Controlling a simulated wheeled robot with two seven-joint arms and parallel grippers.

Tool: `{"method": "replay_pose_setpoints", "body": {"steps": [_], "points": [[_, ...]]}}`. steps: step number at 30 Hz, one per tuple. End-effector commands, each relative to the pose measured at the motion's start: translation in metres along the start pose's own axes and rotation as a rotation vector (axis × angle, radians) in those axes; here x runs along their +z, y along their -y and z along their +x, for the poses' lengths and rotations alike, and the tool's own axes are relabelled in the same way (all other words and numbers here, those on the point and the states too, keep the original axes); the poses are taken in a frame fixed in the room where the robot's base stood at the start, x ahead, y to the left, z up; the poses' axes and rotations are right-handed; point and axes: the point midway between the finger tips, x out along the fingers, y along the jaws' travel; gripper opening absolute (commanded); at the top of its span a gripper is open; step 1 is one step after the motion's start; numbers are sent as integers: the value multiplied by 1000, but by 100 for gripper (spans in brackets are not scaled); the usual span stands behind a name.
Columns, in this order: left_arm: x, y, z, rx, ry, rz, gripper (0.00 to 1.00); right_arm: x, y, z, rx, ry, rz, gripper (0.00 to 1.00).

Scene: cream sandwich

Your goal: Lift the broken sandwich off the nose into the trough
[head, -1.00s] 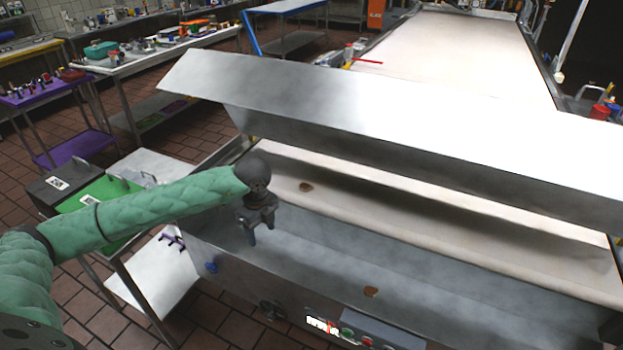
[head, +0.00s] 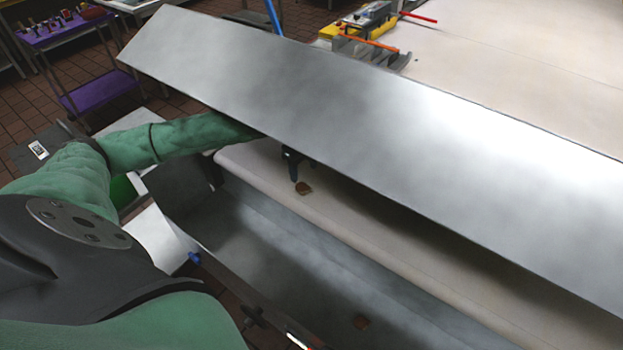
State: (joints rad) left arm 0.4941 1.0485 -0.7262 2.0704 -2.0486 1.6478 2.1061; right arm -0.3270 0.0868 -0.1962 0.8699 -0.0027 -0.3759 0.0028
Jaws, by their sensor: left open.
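A small brown broken sandwich piece (head: 304,188) lies on the cream belt nose (head: 262,172), just below the metal hood's lower edge. My left gripper (head: 292,178) reaches in under the hood, with dark fingers pointing down right beside this piece. It is open; most of its body is hidden behind the hood, and I cannot tell whether a finger touches the piece. The grey metal trough (head: 260,240) runs along the front below the nose. My right gripper is not in view.
The large slanted metal hood (head: 400,140) covers the belt and stands close above my left forearm. A purple cart (head: 105,95) stands at the upper left. The nose right of the piece is clear.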

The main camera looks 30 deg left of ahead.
Motion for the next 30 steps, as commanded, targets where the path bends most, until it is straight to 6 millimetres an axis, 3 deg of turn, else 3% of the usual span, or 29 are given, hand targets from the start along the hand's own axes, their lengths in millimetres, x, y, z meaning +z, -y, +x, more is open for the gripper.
{"method": "replay_pose_setpoints", "body": {"steps": [4, 11, 21, 28, 30], "points": [[0, 0, 18, 1, -1, 0, 57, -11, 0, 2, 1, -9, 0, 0], [0, 0, 31, 1, 0, 0, 57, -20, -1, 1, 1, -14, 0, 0], [1, 1, 74, 1, 0, -1, 57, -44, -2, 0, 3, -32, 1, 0], [0, 1, 75, 0, 0, 0, 57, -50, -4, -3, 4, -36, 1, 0], [1, 1, 75, 0, 0, 0, 47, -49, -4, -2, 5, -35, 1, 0]]}}
